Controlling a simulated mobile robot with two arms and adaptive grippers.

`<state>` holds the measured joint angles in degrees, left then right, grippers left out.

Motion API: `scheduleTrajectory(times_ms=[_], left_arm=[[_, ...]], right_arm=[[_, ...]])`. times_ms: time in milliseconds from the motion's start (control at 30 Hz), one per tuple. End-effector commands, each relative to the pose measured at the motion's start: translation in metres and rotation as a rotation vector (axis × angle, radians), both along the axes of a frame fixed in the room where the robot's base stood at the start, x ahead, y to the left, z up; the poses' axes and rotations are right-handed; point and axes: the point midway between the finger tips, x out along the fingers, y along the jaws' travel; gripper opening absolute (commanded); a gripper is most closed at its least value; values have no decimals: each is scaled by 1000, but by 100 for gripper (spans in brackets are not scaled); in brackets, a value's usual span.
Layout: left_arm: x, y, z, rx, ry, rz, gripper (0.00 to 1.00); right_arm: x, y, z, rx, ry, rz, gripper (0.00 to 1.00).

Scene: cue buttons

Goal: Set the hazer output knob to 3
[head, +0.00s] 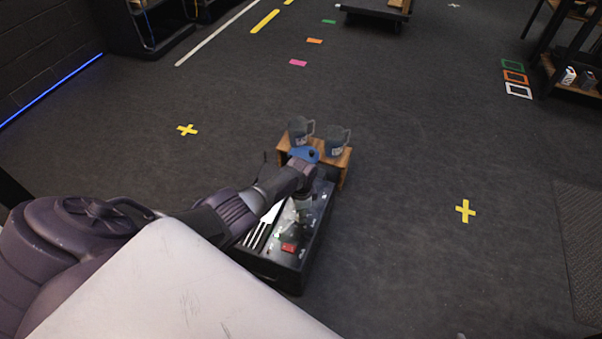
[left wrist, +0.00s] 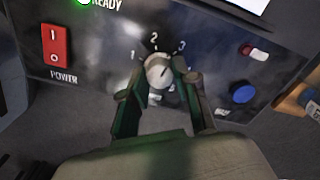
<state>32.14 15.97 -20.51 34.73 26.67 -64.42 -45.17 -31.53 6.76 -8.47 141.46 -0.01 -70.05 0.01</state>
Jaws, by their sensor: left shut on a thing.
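The hazer output knob (left wrist: 158,72) is a small pale round knob in the middle of the left wrist view, with a scale marked 1, 2 and 3 around its upper side. My left gripper (left wrist: 160,88) has its green fingers on either side of the knob, shut on it. The knob's pointer is too small to read surely. In the head view the hazer (head: 309,262) is a dark box at the centre, and my left gripper (head: 303,199) reaches down onto its panel. The knob is not clear there. My right gripper is not in view.
On the panel are a red power switch (left wrist: 55,59), a lit green ready lamp (left wrist: 85,2), a blue button (left wrist: 243,93) and a red-and-white switch (left wrist: 254,51). Two grey mugs stand on a wooden stand (head: 343,161) behind the hazer. Floor to the right is clear.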

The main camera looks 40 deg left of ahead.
Motion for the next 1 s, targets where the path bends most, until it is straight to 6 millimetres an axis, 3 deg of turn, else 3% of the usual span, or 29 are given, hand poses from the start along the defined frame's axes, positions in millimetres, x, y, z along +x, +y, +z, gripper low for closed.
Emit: scheduleTrajectory(times_ms=[400, 1000], left_arm=[[-2, -1, -1, -2, 5, -226, 0], [-2, -1, -1, -2, 5, -271, 0]], right_arm=[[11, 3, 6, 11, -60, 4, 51], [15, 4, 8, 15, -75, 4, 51]])
